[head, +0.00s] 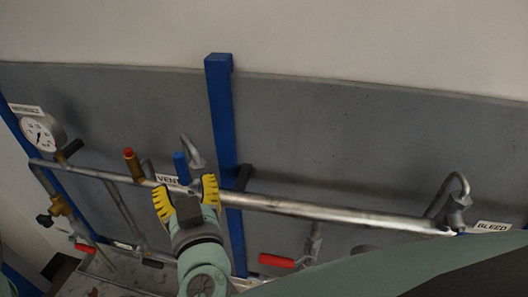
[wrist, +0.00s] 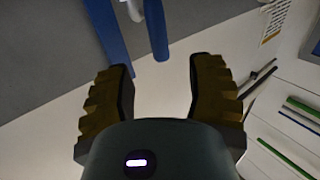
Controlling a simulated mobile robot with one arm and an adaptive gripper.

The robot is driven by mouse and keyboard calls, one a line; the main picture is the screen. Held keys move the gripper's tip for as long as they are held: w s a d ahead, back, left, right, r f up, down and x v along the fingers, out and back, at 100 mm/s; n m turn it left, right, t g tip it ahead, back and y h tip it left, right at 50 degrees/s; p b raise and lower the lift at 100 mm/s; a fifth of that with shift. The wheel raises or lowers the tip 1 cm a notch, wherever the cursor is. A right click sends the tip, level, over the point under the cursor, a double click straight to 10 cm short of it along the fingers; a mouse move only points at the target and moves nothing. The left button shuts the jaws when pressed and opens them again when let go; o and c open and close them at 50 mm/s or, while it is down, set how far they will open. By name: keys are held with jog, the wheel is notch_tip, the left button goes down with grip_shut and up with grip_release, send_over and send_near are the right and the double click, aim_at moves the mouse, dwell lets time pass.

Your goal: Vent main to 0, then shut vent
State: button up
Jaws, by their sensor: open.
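My gripper (head: 186,188) is open and empty in front of the main pipe (head: 290,207), at the VENT label (head: 168,179). A blue lever (head: 181,167) stands upright beside this label, just beyond the fingertips in the head view. In the wrist view, a blue bar (wrist: 155,30), likely this lever, lies ahead of the open fingers (wrist: 162,72), apart from them. The round pressure gauge (head: 38,134) is at the far left; its dark needle is too small to read. The vent valve body is partly hidden by my gripper.
A blue post (head: 222,120) stands just right of the lever. A brass fitting with a red cap (head: 133,165) is to its left. Red handles (head: 277,260) sit lower down. A BLEED label (head: 492,227) is at the right. The grey panel above (head: 330,140) is clear.

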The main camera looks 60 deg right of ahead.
aim_at(180, 165)
jog(key=shift+p+x, duration=0.65)
jog(key=shift+x, duration=1.85)
jog(key=shift+w+d+r+p, duration=0.25)
jog(key=shift+w+d+p, duration=0.15)
jog(key=shift+w+p, duration=0.25)
jog(key=shift+w+d+f+p, duration=0.2)
jog(key=shift+w+d+p, duration=0.1)
jog(key=shift+w, duration=0.2)
jog(key=shift+o, duration=0.4)
grip_shut()
